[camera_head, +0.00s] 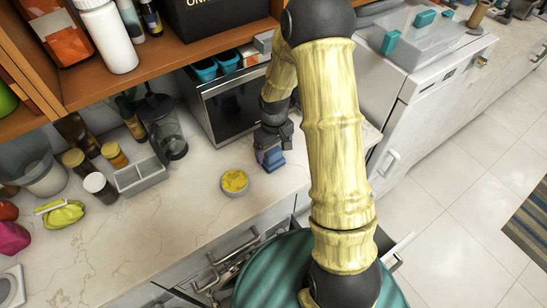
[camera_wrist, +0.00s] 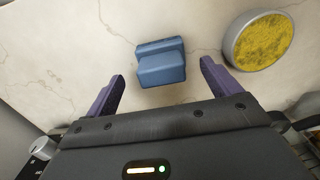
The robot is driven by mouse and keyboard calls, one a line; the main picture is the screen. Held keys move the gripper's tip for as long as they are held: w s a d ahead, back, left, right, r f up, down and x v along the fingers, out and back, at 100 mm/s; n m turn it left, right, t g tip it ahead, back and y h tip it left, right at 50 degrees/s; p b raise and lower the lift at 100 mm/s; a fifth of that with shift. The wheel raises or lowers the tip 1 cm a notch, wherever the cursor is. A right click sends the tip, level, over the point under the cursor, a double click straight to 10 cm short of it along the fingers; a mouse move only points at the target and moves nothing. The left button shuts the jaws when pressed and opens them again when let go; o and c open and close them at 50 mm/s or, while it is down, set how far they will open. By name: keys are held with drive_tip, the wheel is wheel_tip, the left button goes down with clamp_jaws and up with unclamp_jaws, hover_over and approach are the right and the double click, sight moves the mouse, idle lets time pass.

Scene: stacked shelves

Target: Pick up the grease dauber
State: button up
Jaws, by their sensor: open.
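A small blue block-shaped object with a stepped top, apparently the grease dauber (camera_head: 273,163), lies on the pale counter in front of the black-fronted appliance. In the wrist view the blue object (camera_wrist: 162,66) sits just beyond and between the tips of my open gripper (camera_wrist: 163,76), with gaps on both sides. In the head view my gripper (camera_head: 271,150) points down at it, and its fingers partly hide it. The gripper is empty. Whether the fingertips overlap the object in height is hard to tell.
A round tin of yellow stuff (camera_head: 235,181) stands close by on the counter; it also shows right of the blue object in the wrist view (camera_wrist: 259,40). The appliance (camera_head: 229,104) stands behind. A grey divided tray (camera_head: 140,176) and jars stand left.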

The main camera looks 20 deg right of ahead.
sight(274, 158)
drive_tip(key=shift+f+p, duration=1.3)
drive_tip(key=shift+f, duration=1.3)
drive_tip(key=c, duration=1.1)
drive_tip(key=shift+r, duration=0.1)
wheel_tip(274, 158, up, 10)
drive_tip(key=b, duration=0.3)
